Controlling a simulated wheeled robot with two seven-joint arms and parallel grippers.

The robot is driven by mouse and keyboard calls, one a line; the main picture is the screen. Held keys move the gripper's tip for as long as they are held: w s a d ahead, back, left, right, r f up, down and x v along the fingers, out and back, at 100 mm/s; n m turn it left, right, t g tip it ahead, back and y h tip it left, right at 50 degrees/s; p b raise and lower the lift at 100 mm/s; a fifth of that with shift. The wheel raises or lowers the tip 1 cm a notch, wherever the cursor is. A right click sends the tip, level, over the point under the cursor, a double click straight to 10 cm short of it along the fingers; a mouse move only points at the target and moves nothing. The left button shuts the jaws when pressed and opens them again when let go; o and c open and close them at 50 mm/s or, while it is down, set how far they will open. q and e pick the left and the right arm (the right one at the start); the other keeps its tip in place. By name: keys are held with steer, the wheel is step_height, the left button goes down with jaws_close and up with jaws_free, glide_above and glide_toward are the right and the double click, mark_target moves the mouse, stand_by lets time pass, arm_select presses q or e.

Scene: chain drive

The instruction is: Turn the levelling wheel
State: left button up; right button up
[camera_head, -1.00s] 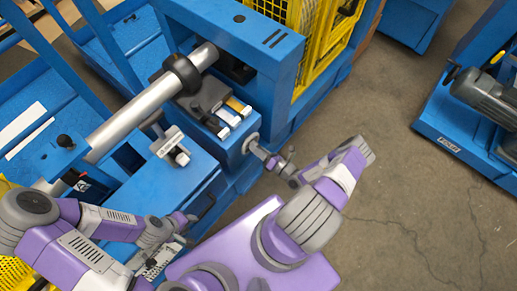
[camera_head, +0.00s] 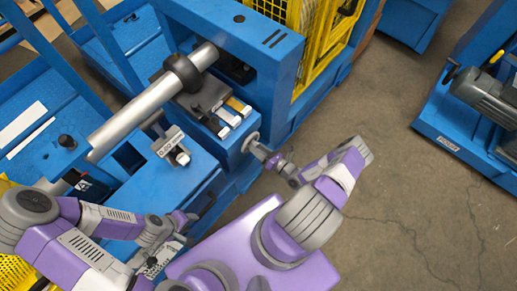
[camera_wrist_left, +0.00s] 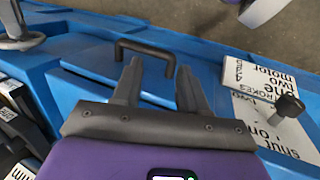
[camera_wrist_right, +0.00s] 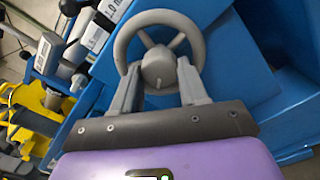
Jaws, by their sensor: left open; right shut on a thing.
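The levelling wheel is a grey spoked handwheel (camera_wrist_right: 201,50) with a round hub, seen in the right wrist view on the blue machine's side. In the head view the wheel (camera_head: 251,141) is small and partly hidden by my right gripper (camera_head: 264,152). My right gripper (camera_wrist_right: 159,82) is shut on the wheel, its two fingers either side of the hub. My left gripper (camera_head: 191,216) is open and empty over the blue cabinet at the lower left. Its spread fingers (camera_wrist_left: 158,78) point towards a black bar handle (camera_wrist_left: 145,48) in the left wrist view.
A silver shaft with a black collar (camera_head: 183,74) crosses the blue frame. A yellow mesh guard (camera_head: 312,40) stands at the back. Printed labels and a black knob (camera_wrist_left: 289,106) lie right of the left gripper. Bare floor (camera_head: 400,150) is free at the right.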

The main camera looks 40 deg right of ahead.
steer(key=o, duration=1.1)
steer(key=shift+c, duration=0.2)
steer(key=shift+s, duration=0.1)
steer(key=v, duration=0.7)
steer(key=shift+s, duration=0.2)
